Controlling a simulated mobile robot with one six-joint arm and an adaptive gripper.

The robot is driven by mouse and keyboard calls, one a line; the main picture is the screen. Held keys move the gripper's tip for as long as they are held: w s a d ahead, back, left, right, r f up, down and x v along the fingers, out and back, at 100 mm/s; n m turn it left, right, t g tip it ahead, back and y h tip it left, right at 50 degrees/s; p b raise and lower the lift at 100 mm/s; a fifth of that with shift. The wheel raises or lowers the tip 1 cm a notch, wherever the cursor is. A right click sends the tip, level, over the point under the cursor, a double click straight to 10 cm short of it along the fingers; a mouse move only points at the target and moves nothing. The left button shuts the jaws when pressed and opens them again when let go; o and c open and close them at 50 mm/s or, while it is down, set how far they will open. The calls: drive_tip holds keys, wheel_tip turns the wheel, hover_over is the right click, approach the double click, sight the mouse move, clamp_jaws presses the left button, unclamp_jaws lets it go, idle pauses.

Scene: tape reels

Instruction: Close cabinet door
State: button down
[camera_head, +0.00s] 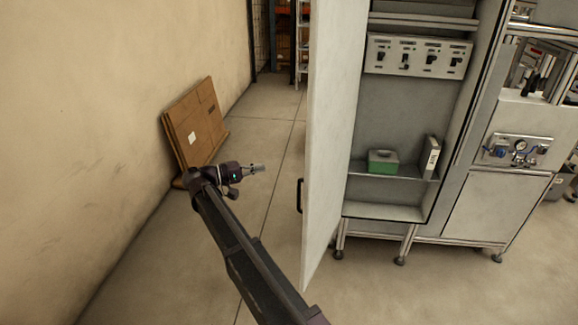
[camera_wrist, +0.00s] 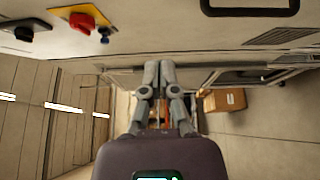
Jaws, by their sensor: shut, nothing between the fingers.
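The cabinet door (camera_head: 333,120) stands wide open in the head view, swung out toward me from the cabinet's left side. Its black handle (camera_head: 300,196) is on the door's outer left face near the free edge. The open cabinet (camera_head: 400,110) shows its inside. My gripper (camera_head: 262,168) is to the left of the door, apart from the handle in the head view, shut and empty. In the wrist view my gripper (camera_wrist: 160,64) has its fingers together. A black handle (camera_wrist: 250,8) shows at the top right on a pale panel, clear of the fingers.
Inside the cabinet are a green box (camera_head: 383,162), a white binder (camera_head: 430,157) and a switch panel (camera_head: 418,56). Cardboard (camera_head: 194,122) leans on the left wall. Floor between wall and door is clear. The wrist view shows a red knob (camera_wrist: 82,22) and a cardboard box (camera_wrist: 225,100).

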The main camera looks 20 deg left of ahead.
drive_tip(key=s+d+x, duration=0.2)
drive_tip(key=x, duration=1.1)
drive_tip(key=shift+s, duration=0.15)
